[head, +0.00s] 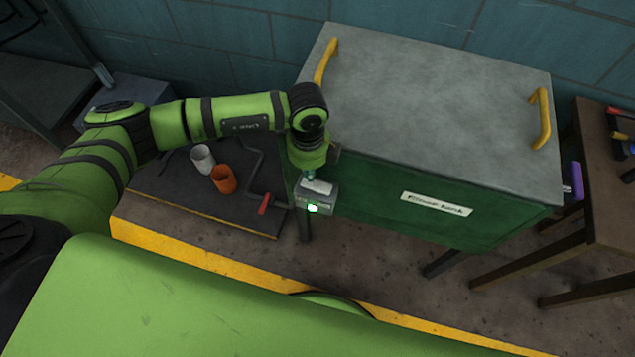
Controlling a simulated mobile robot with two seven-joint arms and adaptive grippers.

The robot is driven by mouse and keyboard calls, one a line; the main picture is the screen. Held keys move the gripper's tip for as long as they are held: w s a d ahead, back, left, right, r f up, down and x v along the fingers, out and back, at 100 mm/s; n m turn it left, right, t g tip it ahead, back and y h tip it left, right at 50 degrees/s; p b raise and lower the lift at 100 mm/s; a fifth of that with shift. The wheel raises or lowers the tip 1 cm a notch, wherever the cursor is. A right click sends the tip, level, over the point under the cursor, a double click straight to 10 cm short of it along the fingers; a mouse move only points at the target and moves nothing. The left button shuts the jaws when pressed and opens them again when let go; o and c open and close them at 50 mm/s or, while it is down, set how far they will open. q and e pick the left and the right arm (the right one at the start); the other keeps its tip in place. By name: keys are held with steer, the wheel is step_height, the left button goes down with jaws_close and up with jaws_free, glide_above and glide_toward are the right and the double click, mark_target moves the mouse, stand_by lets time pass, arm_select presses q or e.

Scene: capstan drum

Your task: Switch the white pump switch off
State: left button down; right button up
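A small grey switch box (325,205) is at the front left corner of the green tank (380,195). A white piece, which looks like the white pump switch (319,187), is on its top. A green light (313,209) glows on the box's front. My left arm reaches in from the left, and its wrist points down over the box. My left gripper (309,174) is just above the white switch, mostly hidden under the wrist. I cannot tell whether its fingers touch the switch or how far they are open. My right gripper is not in view.
The tank has a grey lid (430,110) with two yellow handles. A low dark table (190,203) at left holds a white cup (203,158), an orange cup (224,179) and a red-handled crank (264,204). A brown table (608,190) stands at right.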

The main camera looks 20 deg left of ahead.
arm_select(q)
steer(key=shift+s+f, duration=0.1)
steer(key=shift+f, duration=0.2)
step_height(320, 180, up, 7)
steer(key=p, duration=0.5)
stand_by(0.4)
stand_by(0.4)
